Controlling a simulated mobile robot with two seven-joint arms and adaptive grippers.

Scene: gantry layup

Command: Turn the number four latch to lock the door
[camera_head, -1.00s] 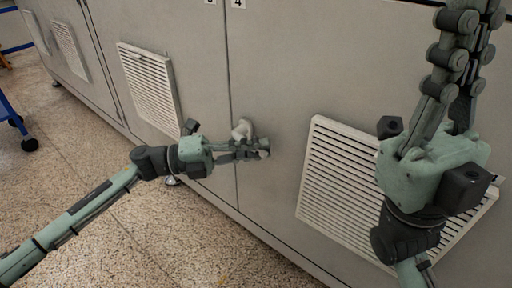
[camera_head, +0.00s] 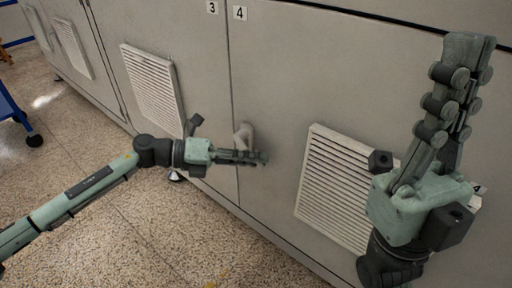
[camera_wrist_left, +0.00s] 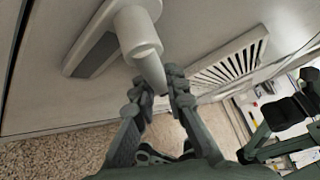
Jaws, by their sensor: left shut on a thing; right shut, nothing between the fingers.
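The number four latch (camera_head: 244,136) is a pale grey handle on the cabinet front, beside the door seam and below the "4" label (camera_head: 239,13). In the left wrist view the latch (camera_wrist_left: 139,36) shows as a rounded handle on an oblong plate, its tapered end between my fingers. My left gripper (camera_head: 262,159) is shut on it; in the left wrist view the fingertips (camera_wrist_left: 157,84) sit on either side of that end. In the head view the fingers partly hide the handle's lower end. My right gripper (camera_head: 467,60) is shut and empty, pointing up in front of the right door.
Slatted vents (camera_head: 338,187) stand out from the doors; my right gripper overlaps one in the head view. A "3" label (camera_head: 212,7) marks the neighbouring door. A blue wheeled frame (camera_head: 17,122) stands at far left. The speckled floor (camera_head: 170,240) in front is clear.

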